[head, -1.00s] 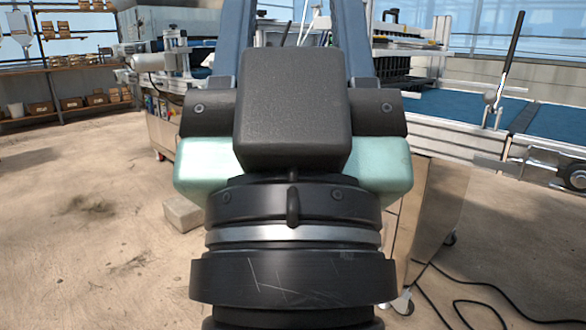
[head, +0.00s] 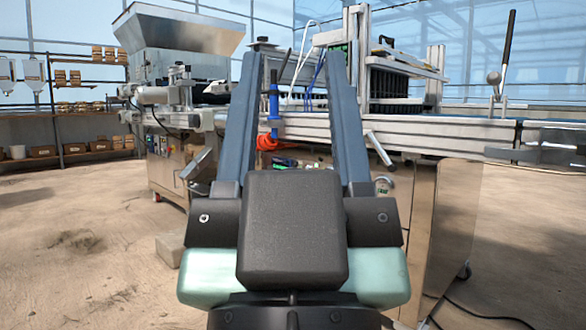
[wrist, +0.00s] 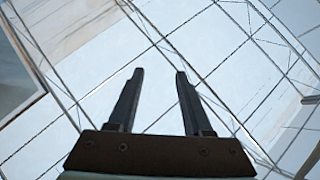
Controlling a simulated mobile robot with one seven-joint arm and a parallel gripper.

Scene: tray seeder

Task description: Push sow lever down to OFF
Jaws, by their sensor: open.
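My gripper (head: 294,56) stands in the middle of the head view, its two long blue-grey fingers pointing up and apart with nothing between them. It is also open and empty in the wrist view (wrist: 160,72), against the glass roof. A black-handled lever (head: 507,42) with a metal ball joint stands nearly upright on the rail at the right, well apart from my gripper. I cannot read labels, so which one is the sow lever I cannot tell.
The seeder line's metal frame (head: 450,142) runs across behind my gripper. A steel hopper (head: 180,30) stands at the left back. A blue-handled part (head: 273,105) shows between the fingers. A cable lies on the floor at lower right.

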